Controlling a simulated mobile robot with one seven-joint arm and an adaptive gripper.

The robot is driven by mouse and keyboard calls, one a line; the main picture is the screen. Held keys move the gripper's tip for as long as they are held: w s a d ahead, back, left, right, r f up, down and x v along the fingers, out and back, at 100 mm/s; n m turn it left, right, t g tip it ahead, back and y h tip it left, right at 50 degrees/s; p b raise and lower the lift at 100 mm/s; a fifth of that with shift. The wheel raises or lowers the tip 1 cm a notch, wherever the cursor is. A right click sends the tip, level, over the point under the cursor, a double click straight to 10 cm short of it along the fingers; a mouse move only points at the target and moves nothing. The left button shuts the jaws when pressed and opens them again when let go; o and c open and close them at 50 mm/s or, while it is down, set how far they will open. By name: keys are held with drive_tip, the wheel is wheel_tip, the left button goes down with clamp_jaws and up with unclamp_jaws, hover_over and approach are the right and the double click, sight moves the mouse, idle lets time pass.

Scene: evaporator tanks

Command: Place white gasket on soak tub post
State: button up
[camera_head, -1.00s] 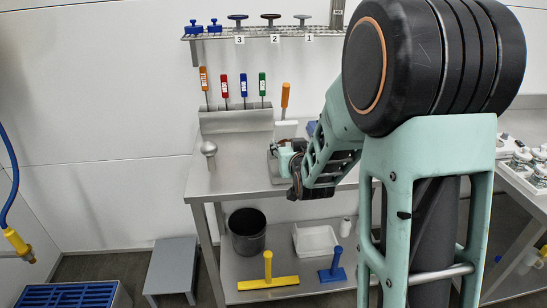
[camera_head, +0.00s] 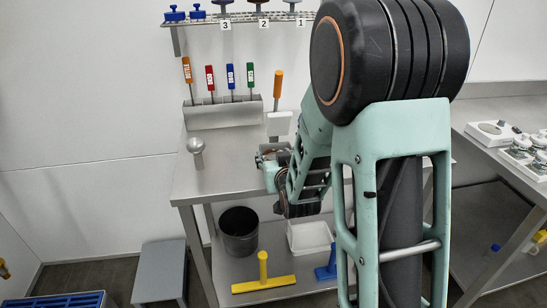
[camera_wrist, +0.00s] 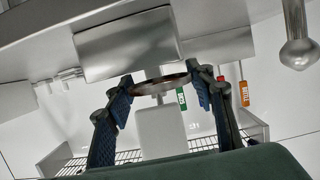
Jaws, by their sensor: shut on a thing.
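My gripper (camera_head: 266,162) is over the steel bench (camera_head: 222,176), partly hidden by my arm in the head view. In the wrist view my gripper (camera_wrist: 162,88) has its two blue-padded fingers on either side of a thin reddish-brown disc (camera_wrist: 160,84), seen nearly edge-on, and is shut on it. I cannot make out a white gasket in the jaws. A steel post with a ball top (camera_head: 197,151) stands on the bench left of my gripper; it shows at the upper right of the wrist view (camera_wrist: 298,50). I cannot pick out the soak tub for certain.
Above is a wire rack (camera_head: 235,18). A black bucket (camera_head: 240,236) is below. At right, a white tray (camera_head: 491,132) sits on another bench.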

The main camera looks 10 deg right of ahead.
drive_tip(key=shift+f+b, duration=0.3)
drive_tip(key=shift+b, duration=0.15)
drive_tip(key=shift+f+b, duration=0.3)
drive_tip(key=shift+b, duration=0.2)
drive_tip(key=o, duration=0.7)
drive_tip(key=shift+o, duration=0.2)
drive_tip(key=shift+r, duration=0.15)
